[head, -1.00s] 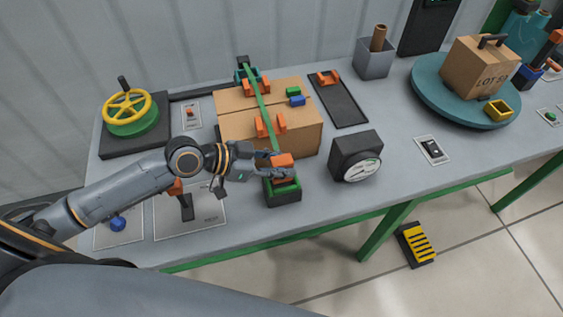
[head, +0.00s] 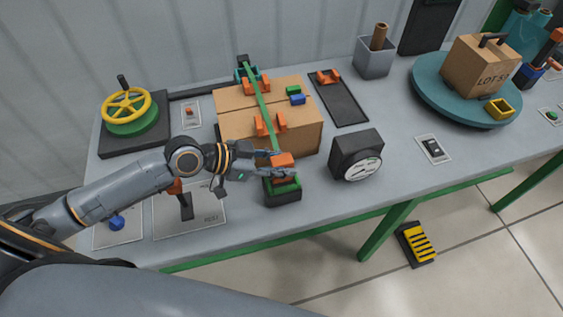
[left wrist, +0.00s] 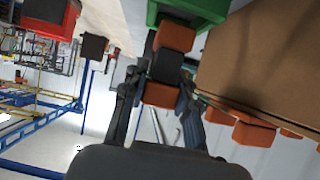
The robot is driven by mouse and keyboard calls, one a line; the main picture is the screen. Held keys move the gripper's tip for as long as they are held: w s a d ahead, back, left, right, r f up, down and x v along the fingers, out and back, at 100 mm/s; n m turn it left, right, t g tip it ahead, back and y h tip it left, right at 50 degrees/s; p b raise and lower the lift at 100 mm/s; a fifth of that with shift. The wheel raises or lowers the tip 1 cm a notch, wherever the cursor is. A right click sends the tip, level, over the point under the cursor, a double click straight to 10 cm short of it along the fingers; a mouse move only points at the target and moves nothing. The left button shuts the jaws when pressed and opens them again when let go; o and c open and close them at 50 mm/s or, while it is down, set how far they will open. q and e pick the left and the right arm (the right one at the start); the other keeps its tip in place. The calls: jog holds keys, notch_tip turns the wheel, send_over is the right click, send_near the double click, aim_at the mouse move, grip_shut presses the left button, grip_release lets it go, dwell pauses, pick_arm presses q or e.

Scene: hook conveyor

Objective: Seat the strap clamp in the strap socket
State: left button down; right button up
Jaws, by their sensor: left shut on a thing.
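The strap clamp (head: 283,160) is an orange block with a dark middle, at the near end of the green strap (head: 263,100) that runs over the cardboard box. My left gripper (head: 284,171) is shut on it from the left. The strap socket (head: 283,192), a dark block with a green top, stands on the table directly under the clamp. In the left wrist view the clamp (left wrist: 161,94) sits between my fingers (left wrist: 160,75), its far end close to the green socket (left wrist: 203,8). I cannot tell whether it has entered the socket. My right gripper is not in view.
The cardboard box (head: 233,126) with orange strap guides stands just behind the clamp. A dark gauge (head: 347,149) stands to the right of the socket. A lever panel (head: 205,217) lies under my left arm, and a yellow handwheel (head: 127,105) is at the back left.

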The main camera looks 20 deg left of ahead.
pick_arm(q)
jog(key=shift+f+b, duration=1.15)
jog(key=shift+f, duration=0.1)
dwell(0.5)
jog(key=c, duration=1)
grip_release()
jog(key=shift+o, duration=0.2)
jog(key=v, duration=1.2)
